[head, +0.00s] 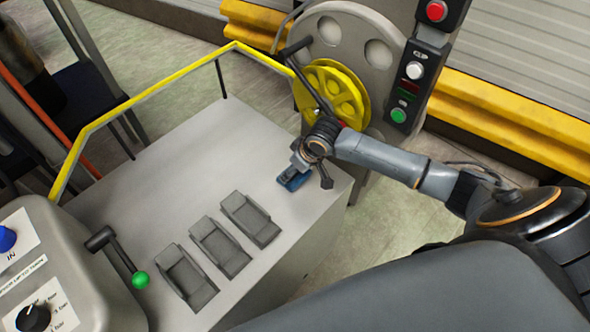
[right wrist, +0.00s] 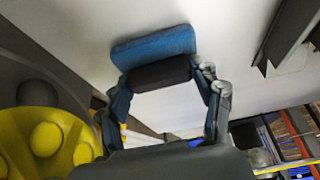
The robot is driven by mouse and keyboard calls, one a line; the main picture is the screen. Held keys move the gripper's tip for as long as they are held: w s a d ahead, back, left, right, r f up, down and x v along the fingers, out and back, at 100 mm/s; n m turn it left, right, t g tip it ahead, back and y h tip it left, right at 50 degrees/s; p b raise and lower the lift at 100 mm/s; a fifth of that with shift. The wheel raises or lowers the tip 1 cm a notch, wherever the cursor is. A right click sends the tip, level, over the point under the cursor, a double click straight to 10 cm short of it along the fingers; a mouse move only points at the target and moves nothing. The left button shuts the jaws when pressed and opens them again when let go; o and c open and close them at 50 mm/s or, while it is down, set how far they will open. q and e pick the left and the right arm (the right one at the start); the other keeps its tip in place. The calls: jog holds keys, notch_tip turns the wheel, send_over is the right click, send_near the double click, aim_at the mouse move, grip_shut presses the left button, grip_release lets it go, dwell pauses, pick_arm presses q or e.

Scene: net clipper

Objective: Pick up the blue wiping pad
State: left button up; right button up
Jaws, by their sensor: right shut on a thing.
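The blue wiping pad (head: 291,182) is near the right end of the grey table top (head: 200,150), below my right gripper (head: 301,166) in the head view. In the right wrist view the blue pad (right wrist: 153,46) has a dark block-like grip (right wrist: 160,73) on its near side. My right gripper's fingers (right wrist: 162,84) are shut on this grip from both sides. I cannot tell whether the pad touches the table or is slightly above it. My left gripper is not in view.
Several grey holders (head: 219,246) stand on the table in front of the pad. A yellow rail (head: 150,92) runs along the far edge. A yellow wheel (head: 331,92) and a button panel (head: 412,85) stand behind. A green-knobbed lever (head: 140,280) is at lower left.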

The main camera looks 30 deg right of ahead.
jog(key=shift+s+a, duration=0.1)
jog(key=shift+s, duration=0.15)
jog(key=s+r, duration=0.1)
jog(key=r, duration=0.1)
jog(key=s+a+r, duration=0.1)
jog(key=s+r, duration=0.1)
jog(key=r, duration=0.1)
jog(key=s+a+r, duration=0.1)
jog(key=r, duration=0.2)
jog(key=shift+s+r, duration=0.15)
jog(key=shift+r, duration=0.05)
jog(key=s+a+r, duration=0.1)
jog(key=s, duration=0.1)
jog(key=s+a+r, duration=0.1)
jog(key=s, duration=0.2)
jog(key=s+a+r, duration=0.1)
jog(key=s, duration=0.2)
jog(key=shift+a+r, duration=0.3)
jog(key=shift+r, duration=0.1)
